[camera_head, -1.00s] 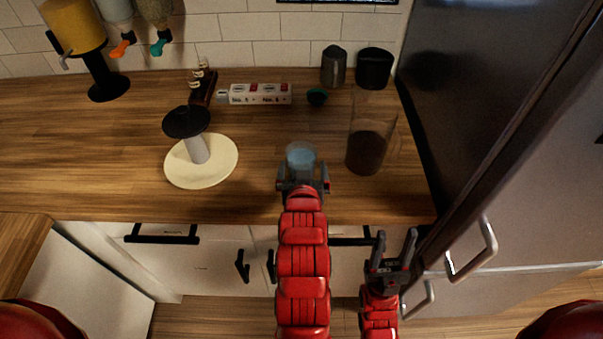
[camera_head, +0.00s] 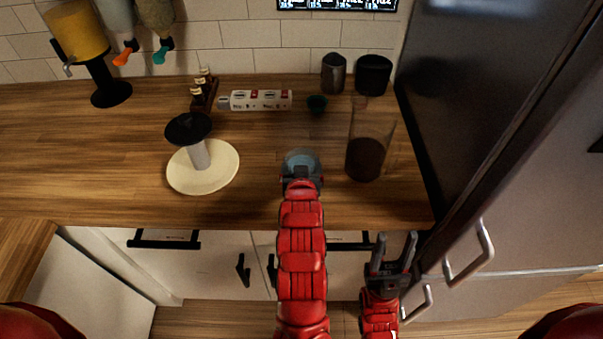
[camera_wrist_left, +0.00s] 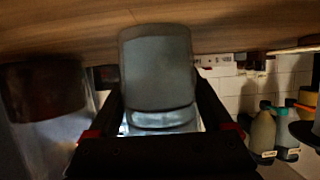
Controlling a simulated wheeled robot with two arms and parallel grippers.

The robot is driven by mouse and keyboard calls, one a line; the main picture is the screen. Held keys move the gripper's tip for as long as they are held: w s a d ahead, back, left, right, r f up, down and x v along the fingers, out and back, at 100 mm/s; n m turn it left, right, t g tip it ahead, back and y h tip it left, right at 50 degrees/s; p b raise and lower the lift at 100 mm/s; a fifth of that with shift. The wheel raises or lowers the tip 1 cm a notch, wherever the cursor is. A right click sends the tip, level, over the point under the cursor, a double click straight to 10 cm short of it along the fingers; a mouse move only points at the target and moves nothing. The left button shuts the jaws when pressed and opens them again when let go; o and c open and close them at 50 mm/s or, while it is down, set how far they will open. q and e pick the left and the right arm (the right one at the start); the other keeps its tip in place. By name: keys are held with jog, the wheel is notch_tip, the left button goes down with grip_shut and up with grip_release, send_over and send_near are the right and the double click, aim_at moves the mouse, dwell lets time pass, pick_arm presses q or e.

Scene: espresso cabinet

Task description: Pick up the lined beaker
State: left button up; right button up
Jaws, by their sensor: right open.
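A small clear, bluish beaker (camera_head: 301,160), which I take for the lined beaker, is on the wooden counter near its front edge. Its lines are too small to make out. My left gripper (camera_head: 301,175) has a finger on each side of it and looks shut on it. In the left wrist view the beaker (camera_wrist_left: 157,75) fills the space between the fingers, with the counter above it in the picture. I cannot tell whether it is lifted. My right gripper (camera_head: 392,256) is open and empty, low in front of the drawers.
A tall clear container with dark contents (camera_head: 366,157) stands close right of the beaker. A tamper-like stand on a cream disc (camera_head: 216,181) is to the left. A dark fridge (camera_head: 470,90) bounds the right.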

pick_arm(q)
jog(key=c, duration=0.3)
jog(key=shift+c, duration=0.2)
jog(key=shift+r, duration=0.2)
